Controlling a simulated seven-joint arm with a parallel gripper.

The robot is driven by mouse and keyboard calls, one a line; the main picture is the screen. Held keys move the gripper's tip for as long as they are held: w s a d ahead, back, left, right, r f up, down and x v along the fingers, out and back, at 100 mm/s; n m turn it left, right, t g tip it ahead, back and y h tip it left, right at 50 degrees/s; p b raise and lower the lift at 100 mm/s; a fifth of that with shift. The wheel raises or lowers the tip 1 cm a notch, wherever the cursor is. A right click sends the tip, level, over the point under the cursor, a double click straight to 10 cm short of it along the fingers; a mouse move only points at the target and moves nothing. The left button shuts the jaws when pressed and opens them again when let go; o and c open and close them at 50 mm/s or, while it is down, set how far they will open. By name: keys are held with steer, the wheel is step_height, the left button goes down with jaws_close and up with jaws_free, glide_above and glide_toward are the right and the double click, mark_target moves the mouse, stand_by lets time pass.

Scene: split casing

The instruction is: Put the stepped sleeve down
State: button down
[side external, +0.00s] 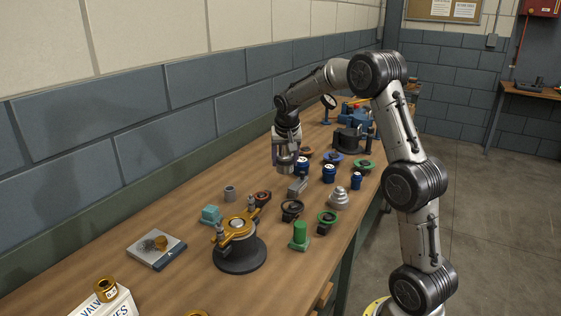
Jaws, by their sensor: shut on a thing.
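My gripper (286,159) points down above the workbench, near the back wall side, beyond the gold-topped casing. It is shut on a small grey part, which I take to be the stepped sleeve (286,169). The sleeve is partly covered by the fingers, so its full shape is hard to tell. It appears to be held above the bench top (180,220). A grey block (297,186) lies just below and to the right of it in the picture.
The casing (239,245) with gold clamp arms stands on a dark round base. Around it are a teal block (211,215), a grey ring (230,193), a green cylinder part (300,236) and a silver stepped part (339,198). Blue cans (329,173) stand right of my gripper.

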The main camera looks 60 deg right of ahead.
steer(key=shift+s+a+r, duration=0.15)
steer(key=shift+s+r, duration=0.1)
steer(key=shift+r, duration=0.1)
steer(key=s+a+n+t+y, duration=0.25)
steer(key=s+a+n, duration=0.65)
steer(key=s+a, duration=1.95)
steer(key=w+f, duration=0.3)
steer(key=w+d+f, duration=0.1)
steer(key=w+f, duration=0.2)
steer(key=w, duration=0.1)
steer(key=w+d+f, duration=0.1)
steer(key=w+f, duration=0.2)
steer(key=w, duration=0.1)
steer(key=shift+w+d, duration=0.1)
steer(key=shift+w, duration=0.15)
steer(key=shift+w+f, duration=0.3)
steer(key=shift+f, duration=0.75)
steer(key=shift+w+f, duration=0.1)
steer(key=shift+f, duration=0.8)
steer(key=shift+f, duration=0.15)
